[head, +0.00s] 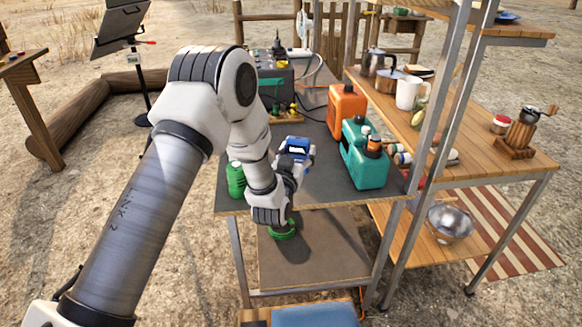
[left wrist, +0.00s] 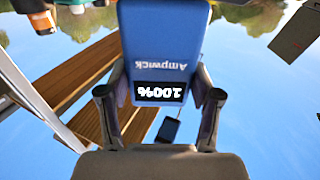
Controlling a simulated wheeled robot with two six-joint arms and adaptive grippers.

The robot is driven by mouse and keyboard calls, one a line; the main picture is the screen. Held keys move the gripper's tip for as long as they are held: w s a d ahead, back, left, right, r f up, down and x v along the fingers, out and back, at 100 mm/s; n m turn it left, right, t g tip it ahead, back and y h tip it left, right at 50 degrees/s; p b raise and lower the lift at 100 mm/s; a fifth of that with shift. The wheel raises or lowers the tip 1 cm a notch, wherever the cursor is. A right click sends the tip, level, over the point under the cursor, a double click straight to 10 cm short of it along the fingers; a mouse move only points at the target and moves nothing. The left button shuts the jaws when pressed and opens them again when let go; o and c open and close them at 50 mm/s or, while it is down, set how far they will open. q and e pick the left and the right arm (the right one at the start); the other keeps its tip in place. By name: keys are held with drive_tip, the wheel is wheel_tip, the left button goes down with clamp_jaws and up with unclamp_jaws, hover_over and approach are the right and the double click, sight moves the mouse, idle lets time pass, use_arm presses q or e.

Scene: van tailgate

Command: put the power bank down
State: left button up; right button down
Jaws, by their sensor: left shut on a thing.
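The power bank (head: 297,146) is blue. In the left wrist view the power bank (left wrist: 160,45) shows "Ampwick" and a dark display reading 100%, both upside down. My left gripper (head: 292,158) is shut on it, with one finger (left wrist: 160,80) on each side of the case. In the head view it appears over the grey top of the workbench (head: 317,172), between a green canister and a teal jug. I cannot tell how high above the top it is. My right gripper is not in view.
A green canister (head: 235,180) stands left of my gripper. A teal jug (head: 365,160) and an orange jug (head: 347,112) stand to the right. A dark power unit (head: 275,85) is at the back. A wooden shelf (head: 530,160) with kitchenware stands right. Some bare bench top shows near the jugs.

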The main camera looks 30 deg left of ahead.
use_arm(q)
drive_tip(key=shift+w+a, duration=0.4)
drive_tip(key=shift+a, duration=0.3)
wheel_tip(320, 180, down, 9)
drive_tip(key=shift+w+f, duration=0.1)
drive_tip(key=shift+f, duration=0.05)
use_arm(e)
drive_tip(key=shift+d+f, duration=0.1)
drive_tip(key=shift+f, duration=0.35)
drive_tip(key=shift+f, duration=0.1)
use_arm(q)
drive_tip(key=o, duration=1.3)
drive_tip(key=shift+f, duration=0.15)
